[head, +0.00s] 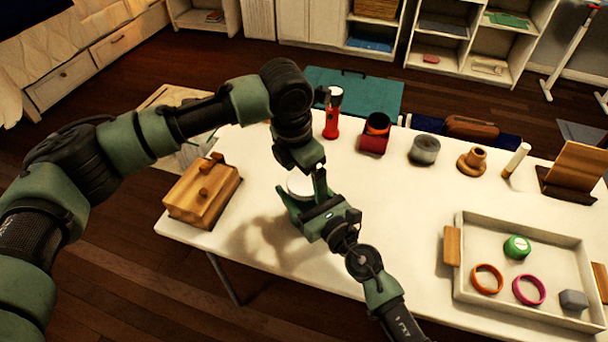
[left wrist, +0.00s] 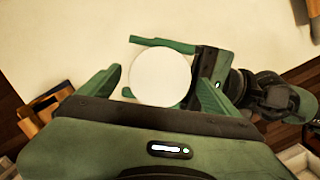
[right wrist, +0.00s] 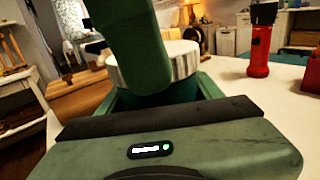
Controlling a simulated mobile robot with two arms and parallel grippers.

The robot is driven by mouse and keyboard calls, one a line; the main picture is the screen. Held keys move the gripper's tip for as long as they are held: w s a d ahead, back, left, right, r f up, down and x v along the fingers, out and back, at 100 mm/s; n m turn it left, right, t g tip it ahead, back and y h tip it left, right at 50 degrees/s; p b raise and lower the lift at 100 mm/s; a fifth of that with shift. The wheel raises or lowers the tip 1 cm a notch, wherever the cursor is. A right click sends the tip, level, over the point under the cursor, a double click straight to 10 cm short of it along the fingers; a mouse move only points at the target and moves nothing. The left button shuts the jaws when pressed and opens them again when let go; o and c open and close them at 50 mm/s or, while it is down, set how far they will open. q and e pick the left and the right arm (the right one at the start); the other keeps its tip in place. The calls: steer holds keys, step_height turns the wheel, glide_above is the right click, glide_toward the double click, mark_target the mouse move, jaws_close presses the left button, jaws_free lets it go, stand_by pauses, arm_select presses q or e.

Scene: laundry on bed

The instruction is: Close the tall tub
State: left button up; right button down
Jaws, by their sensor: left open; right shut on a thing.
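The tall tub has a dark green body (right wrist: 180,95) and a white ribbed lid (right wrist: 170,62), which shows as a white disc in the left wrist view (left wrist: 160,77). It stands on the white table, left of the middle. The lid is on top of the body; I cannot tell whether it is fully tight. My right gripper (head: 298,205) is shut on the body from the side, low down. My left gripper (head: 303,172) points down over the tub from above. Its open fingers (left wrist: 160,85) are either side of the lid, with a gap visible. My left wrist partly hides the tub in the head view.
A wooden box (head: 203,190) stands left of the tub. A red flashlight (head: 332,115), a red holder (head: 375,135), a grey jar (head: 424,150) and a wooden piece (head: 472,162) line the far side. A white tray (head: 470,225) holds small items at right.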

arm_select(q)
step_height(320, 180, up, 4)
steer(key=shift+r, duration=0.2)
steer(key=shift+c, duration=0.3)
